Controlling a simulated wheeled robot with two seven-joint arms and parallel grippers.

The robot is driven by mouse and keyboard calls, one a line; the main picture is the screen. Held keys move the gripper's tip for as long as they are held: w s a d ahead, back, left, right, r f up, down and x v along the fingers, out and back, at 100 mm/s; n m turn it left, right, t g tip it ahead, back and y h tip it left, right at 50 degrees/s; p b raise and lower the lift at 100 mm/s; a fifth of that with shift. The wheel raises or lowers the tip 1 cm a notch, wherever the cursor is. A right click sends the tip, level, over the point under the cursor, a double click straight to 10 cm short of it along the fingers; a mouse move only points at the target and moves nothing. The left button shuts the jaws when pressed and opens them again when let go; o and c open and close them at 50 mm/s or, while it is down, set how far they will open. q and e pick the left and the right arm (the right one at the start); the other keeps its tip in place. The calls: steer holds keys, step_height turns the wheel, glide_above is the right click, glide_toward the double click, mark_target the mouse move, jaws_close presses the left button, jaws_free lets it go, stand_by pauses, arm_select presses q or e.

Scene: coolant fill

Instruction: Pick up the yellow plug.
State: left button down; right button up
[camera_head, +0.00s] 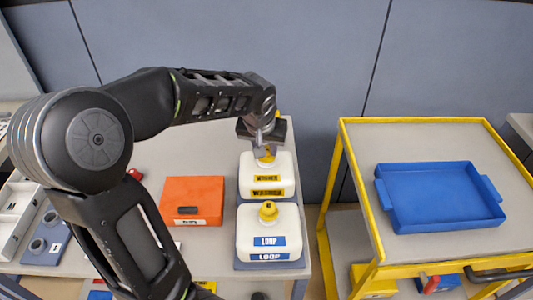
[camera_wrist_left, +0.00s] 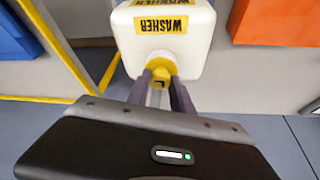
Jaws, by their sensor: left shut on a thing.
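My left gripper (camera_head: 266,146) comes down over the white WASHER tank (camera_head: 284,178) at the table's right side. Its fingers (camera_wrist_left: 160,88) are shut on the yellow plug (camera_wrist_left: 161,73), one on each side, at the tank's top. The plug (camera_head: 266,157) is partly hidden by the gripper in the head view. I cannot tell whether it is seated or slightly raised. The WASHER tank also fills the top middle of the left wrist view (camera_wrist_left: 193,50). A second yellow plug (camera_head: 268,210) sits on the white LOOP tank (camera_head: 245,228) in front. My right gripper is not in view.
An orange box (camera_head: 190,193) lies left of the tanks. A yellow-framed cart (camera_head: 410,145) with a blue tray (camera_head: 437,212) stands to the right, across a gap. A wall (camera_head: 320,60) is behind. My left arm covers much of the table's left part.

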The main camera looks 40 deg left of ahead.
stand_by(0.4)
arm_select(q)
step_height(320, 180, up, 10)
steer(key=b, duration=0.1)
stand_by(0.4)
